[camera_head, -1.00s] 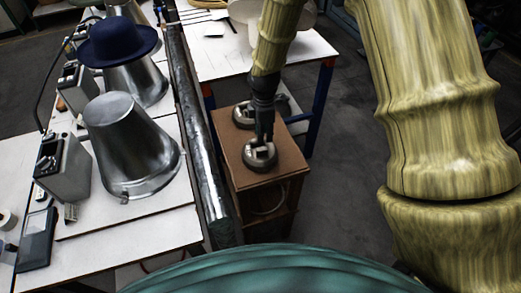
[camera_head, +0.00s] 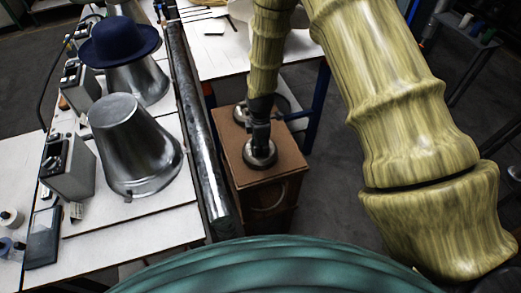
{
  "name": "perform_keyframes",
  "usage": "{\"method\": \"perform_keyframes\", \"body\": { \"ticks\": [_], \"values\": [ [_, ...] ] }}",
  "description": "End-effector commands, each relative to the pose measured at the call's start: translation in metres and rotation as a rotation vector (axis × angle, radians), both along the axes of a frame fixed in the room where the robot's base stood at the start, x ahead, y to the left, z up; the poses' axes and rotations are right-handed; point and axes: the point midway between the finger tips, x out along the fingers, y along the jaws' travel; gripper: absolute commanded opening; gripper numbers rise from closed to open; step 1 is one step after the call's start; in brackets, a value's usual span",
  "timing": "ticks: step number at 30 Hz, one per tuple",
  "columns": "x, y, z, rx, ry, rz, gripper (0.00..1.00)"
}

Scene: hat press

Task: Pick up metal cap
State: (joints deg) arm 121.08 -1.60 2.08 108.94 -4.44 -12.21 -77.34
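A round, dark grey metal cap (camera_head: 260,158) lies on top of the small brown cabinet (camera_head: 233,160), near its front edge. A second round metal piece (camera_head: 239,114) shows behind it, partly covered by my arm. My gripper (camera_head: 261,140) points straight down at the middle of the front cap, with its fingertips at the cap's raised centre. The fingers are small and dark here, so I cannot tell whether they are open or closed on it.
A thick metal bar (camera_head: 202,140) runs just left of the cabinet. Beyond it, a white table (camera_head: 165,215) carries metal cones (camera_head: 132,150), a navy hat (camera_head: 118,42) and grey boxes (camera_head: 68,168). Another white table (camera_head: 220,62) stands behind. Grey floor is open to the right.

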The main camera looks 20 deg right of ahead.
Motion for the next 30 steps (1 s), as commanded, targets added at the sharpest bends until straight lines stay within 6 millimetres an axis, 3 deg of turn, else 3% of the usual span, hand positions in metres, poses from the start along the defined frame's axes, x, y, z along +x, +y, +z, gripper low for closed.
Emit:
{"method": "perform_keyframes", "body": {
  "ticks": [14,19,30],
  "values": [
    [0.0002,0.0,-0.0126,0.0,-0.001,0.001,0.27],
    [0.0002,0.0,-0.0126,0.0,-0.001,0.001,0.0],
    [0.001,-0.0002,-0.0114,0.0,-0.002,0.001,0.0]
  ]
}}
